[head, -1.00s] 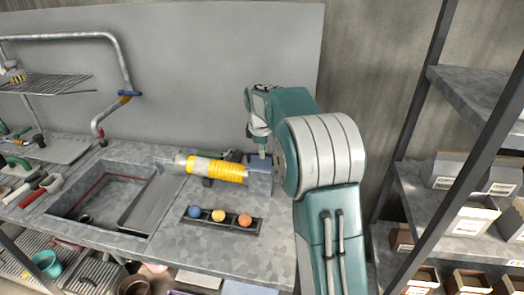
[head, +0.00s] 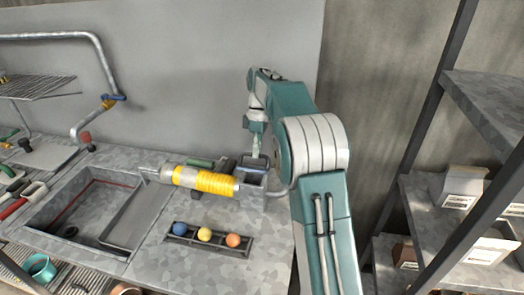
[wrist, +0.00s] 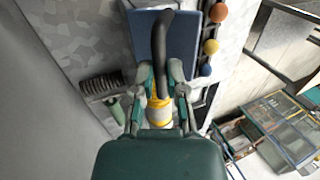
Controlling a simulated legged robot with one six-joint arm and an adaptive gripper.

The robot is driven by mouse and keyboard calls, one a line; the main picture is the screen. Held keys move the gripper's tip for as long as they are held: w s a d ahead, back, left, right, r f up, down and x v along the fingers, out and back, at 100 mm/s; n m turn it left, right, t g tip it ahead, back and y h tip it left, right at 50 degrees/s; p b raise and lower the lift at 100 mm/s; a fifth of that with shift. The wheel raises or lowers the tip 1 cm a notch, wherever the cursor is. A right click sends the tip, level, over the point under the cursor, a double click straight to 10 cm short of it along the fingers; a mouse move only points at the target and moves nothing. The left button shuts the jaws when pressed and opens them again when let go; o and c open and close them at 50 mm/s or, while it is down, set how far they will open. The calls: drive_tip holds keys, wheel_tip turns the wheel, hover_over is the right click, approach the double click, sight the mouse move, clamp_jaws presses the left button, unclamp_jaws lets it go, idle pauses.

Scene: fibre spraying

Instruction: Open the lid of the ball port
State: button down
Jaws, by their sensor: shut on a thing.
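The yellow-wrapped sprayer cylinder (head: 205,180) lies on the grey counter, with the ball port (head: 262,184) at its right end. The blue lid (head: 255,164) of the port is raised at a tilt above the box. My gripper (head: 256,153) reaches down to it from above. In the wrist view my gripper (wrist: 160,78) is shut on a dark curved handle (wrist: 161,40) in front of the blue lid (wrist: 184,45). The fingers and handle partly cover the lid and the yellow cylinder (wrist: 159,112). The port's inside is not clear.
A dark rack (head: 210,240) holds a blue ball (head: 180,228), a yellow ball (head: 205,234) and an orange ball (head: 233,240) in front of the sprayer. A sink (head: 75,210) is at left. Shelves (head: 480,110) with boxes stand at right. A wall closes the back.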

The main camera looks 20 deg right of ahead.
drive_tip(key=shift+w+a+g, duration=0.1)
drive_tip(key=shift+a+g, duration=0.2)
drive_tip(key=shift+w+d+y, duration=0.15)
drive_tip(key=shift+d+y, duration=0.15)
drive_tip(key=shift+d, duration=0.05)
drive_tip(key=c, duration=0.7)
unclamp_jaws()
drive_tip(key=shift+a, duration=0.1)
